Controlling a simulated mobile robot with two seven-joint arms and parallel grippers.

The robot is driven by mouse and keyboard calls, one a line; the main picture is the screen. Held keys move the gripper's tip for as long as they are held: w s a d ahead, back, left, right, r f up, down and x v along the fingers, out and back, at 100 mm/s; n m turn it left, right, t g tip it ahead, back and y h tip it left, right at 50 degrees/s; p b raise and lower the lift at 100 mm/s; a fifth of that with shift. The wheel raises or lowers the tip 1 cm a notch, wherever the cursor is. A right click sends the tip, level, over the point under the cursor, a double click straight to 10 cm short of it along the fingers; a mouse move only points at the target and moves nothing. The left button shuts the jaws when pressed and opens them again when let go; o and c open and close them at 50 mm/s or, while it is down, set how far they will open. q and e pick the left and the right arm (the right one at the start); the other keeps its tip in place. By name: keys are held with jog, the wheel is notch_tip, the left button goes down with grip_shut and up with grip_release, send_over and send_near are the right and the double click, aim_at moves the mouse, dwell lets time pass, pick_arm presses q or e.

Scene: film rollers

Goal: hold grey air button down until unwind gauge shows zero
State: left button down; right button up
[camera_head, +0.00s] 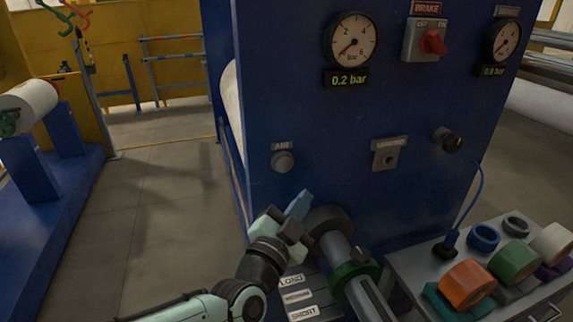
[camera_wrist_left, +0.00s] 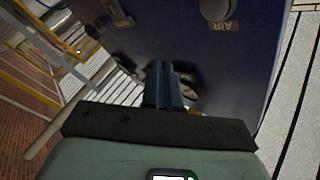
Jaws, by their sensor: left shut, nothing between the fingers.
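The grey air button (camera_head: 283,162) is a round knob under an AIR label on the blue machine panel. It also shows at the top of the left wrist view (camera_wrist_left: 215,9). My left gripper (camera_head: 301,202), with blue fingers, is shut and empty, below and slightly right of the button, apart from it. Its shut fingers show in the left wrist view (camera_wrist_left: 166,84). The left pressure gauge (camera_head: 351,38) has its needle low, and its display (camera_head: 347,79) reads 0.2 bar. Which gauge is the unwind one cannot be told. My right gripper is not in view.
A second gauge (camera_head: 502,41) and a red brake switch (camera_head: 432,42) sit higher on the panel. An UNWIND-labelled fitting (camera_head: 390,158) is right of the button. A shaft with a green ring (camera_head: 352,273) stands close right of my gripper. Tape rolls (camera_head: 467,284) lie on a cart.

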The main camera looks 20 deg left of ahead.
pick_arm(q)
send_near(291, 163)
jog(key=w+d, duration=0.3)
jog(key=w, duration=0.1)
jog(key=shift+w+a+r, duration=0.3)
jog(key=shift+a+r, duration=0.05)
jog(key=shift+r, duration=0.05)
jog(key=shift+w, duration=0.1)
dwell(1.9)
jog(key=shift+w+a, duration=0.2)
jog(key=shift+w, duration=0.05)
jog(key=shift+w+a, duration=0.35)
jog(key=shift+w, duration=0.1)
dwell(4.1)
